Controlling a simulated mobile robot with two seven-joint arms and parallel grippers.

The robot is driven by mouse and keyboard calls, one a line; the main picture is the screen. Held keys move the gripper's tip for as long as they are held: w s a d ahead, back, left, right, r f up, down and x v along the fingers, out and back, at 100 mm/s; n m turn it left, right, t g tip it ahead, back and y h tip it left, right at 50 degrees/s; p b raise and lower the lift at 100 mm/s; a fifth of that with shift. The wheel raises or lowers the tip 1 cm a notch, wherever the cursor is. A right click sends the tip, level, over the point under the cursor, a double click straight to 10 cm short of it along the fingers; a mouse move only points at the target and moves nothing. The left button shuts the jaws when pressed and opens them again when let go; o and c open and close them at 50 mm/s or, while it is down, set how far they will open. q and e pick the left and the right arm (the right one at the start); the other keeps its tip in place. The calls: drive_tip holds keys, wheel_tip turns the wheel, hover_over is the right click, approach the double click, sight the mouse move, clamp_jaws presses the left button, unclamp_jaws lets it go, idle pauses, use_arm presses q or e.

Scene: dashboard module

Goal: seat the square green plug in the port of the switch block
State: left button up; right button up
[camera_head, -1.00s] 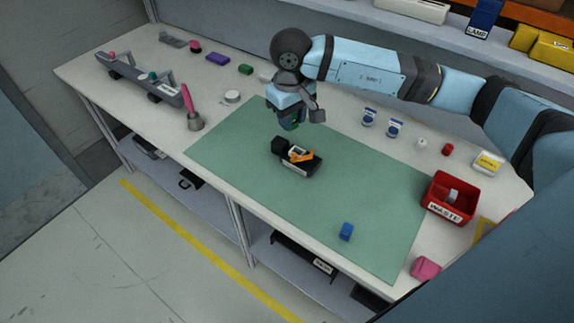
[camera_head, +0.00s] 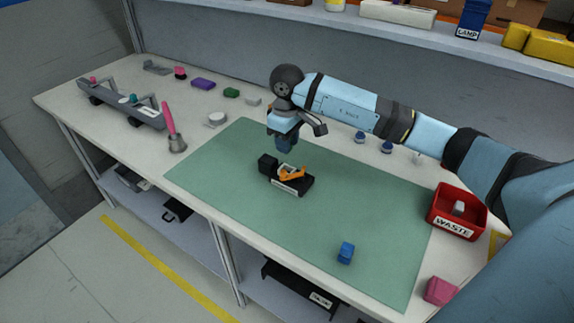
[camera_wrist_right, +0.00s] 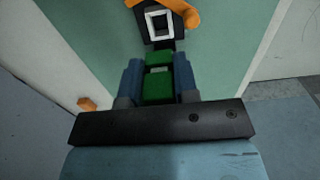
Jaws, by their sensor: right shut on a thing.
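My right gripper (camera_head: 287,146) is shut on the square green plug (camera_wrist_right: 158,80), which sits between its blue fingers in the right wrist view. In the head view the plug is hard to make out. The switch block (camera_head: 291,185) is black with an orange lever (camera_head: 292,174) and lies on the green mat, just below the gripper. In the wrist view the port (camera_wrist_right: 160,25) is a white-rimmed square opening, ahead of the plug and apart from it. The orange lever (camera_wrist_right: 182,12) is beside the port. My left gripper is not in view.
A blue cube (camera_head: 346,253) lies on the green mat (camera_head: 240,200), otherwise largely clear around the block. A red waste bin (camera_head: 457,212) and a pink block (camera_head: 441,291) are at the right. A grey fixture (camera_head: 122,106) and a pink-handled tool (camera_head: 173,135) are at the left.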

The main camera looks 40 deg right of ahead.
sight(287, 167)
wheel_tip(287, 167, down, 8)
drive_tip(key=shift+s+r, duration=0.1)
drive_tip(key=shift+r, duration=0.1)
drive_tip(key=shift+c, duration=0.3)
drive_tip(key=shift+s+a+f, duration=0.15)
drive_tip(key=shift+s+f, duration=0.1)
drive_tip(key=shift+f, duration=0.1)
drive_tip(key=o, duration=0.7)
drive_tip(key=shift+f, duration=0.15)
drive_tip(key=r, duration=1.1)
drive_tip(key=shift+w+r, duration=0.2)
drive_tip(key=shift+w, duration=0.15)
drive_tip(key=shift+r, duration=0.55)
